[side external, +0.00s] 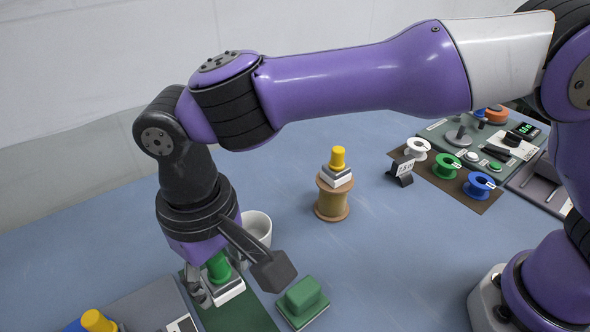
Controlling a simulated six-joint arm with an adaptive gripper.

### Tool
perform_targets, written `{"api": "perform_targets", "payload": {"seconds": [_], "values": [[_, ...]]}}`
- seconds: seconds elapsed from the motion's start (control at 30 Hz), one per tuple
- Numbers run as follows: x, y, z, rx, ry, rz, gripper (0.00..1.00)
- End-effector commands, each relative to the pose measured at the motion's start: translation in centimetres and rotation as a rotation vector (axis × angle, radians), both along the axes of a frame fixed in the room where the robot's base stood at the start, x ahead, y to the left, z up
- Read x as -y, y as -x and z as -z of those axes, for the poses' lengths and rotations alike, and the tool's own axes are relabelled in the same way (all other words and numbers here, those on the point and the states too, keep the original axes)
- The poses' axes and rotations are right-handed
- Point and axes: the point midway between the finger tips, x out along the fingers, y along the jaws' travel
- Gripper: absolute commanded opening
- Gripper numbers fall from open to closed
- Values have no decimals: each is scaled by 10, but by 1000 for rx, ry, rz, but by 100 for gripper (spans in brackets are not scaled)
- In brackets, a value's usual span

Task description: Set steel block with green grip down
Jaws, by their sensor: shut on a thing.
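The steel block with the green grip (219,268) is at the lower left in the side external view. My gripper (212,281) points down over it and is shut on its green grip. The block's pale base shows just below the fingers, above a dark green mat (246,315). I cannot tell whether the base touches the mat. Part of the fingers and the block's far side are hidden by my wrist.
A green block (303,300) lies right of my gripper. A white cup (258,228) stands close behind. A yellow-gripped block (337,168) sits on a wooden spool (332,201). Another yellow grip (97,321) is at the bottom left. Several spools and a control panel (470,140) are at right.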

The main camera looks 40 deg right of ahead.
Motion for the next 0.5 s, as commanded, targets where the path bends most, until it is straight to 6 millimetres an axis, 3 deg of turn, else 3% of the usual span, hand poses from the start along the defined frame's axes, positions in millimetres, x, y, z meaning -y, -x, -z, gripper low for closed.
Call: {"api": "perform_targets", "payload": {"seconds": [0.23, 0.5], "values": [[25, 37, -31, 2, -3, 3, 11], [87, 106, -38, 3, -4, 13, 11]]}}
